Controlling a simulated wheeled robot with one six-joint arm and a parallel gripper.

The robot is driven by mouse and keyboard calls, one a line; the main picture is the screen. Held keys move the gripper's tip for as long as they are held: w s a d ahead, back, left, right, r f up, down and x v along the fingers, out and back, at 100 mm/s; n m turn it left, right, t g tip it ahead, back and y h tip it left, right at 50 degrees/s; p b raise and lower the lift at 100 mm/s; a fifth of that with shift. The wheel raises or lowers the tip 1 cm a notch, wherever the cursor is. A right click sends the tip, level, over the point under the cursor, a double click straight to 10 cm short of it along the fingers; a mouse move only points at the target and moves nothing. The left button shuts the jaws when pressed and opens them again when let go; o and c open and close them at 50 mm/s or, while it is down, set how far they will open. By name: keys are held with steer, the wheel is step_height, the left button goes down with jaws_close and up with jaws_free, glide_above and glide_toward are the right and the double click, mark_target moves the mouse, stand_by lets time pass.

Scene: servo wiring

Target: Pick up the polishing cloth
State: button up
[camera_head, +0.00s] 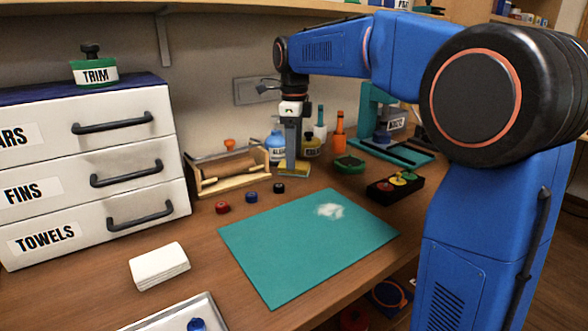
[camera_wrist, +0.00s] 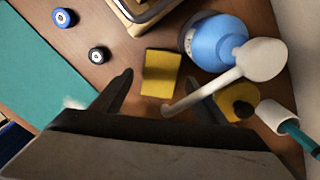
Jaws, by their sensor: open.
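A small yellow rectangular pad (camera_wrist: 162,74), apparently the polishing cloth, lies flat on the wooden bench in the wrist view. In the head view its yellow edge (camera_head: 294,170) shows below my gripper (camera_head: 290,160), which points down at the back of the bench. In the wrist view my gripper (camera_wrist: 155,88) has its two dark fingers spread apart, with the pad between and just beyond the tips. Nothing is held. A white folded stack (camera_head: 159,267) lies at the front left; I cannot tell its material.
A blue bottle (camera_wrist: 215,40) and a yellow bottle (camera_wrist: 237,100) stand close right of the pad. A wooden roller holder (camera_head: 228,172) stands to the left. A teal mat (camera_head: 300,250) covers the bench front. Labelled drawers (camera_head: 85,170) stand at left.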

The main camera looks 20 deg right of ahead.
steer(key=shift+f, duration=1.15)
steer(key=c, duration=1.2)
steer(key=shift+s+r, duration=0.2)
steer(key=shift+r, duration=0.25)
step_height(320, 180, up, 6)
steer(key=shift+f, duration=0.1)
steer(key=shift+s+d+r, duration=0.1)
steer(key=shift+s+r, duration=0.05)
steer(key=shift+r, duration=0.1)
steer(key=s+d, duration=0.3)
steer(key=s, duration=0.6)
steer(key=s+d, duration=0.3)
steer(key=s, duration=0.6)
steer(key=shift+s, duration=0.15)
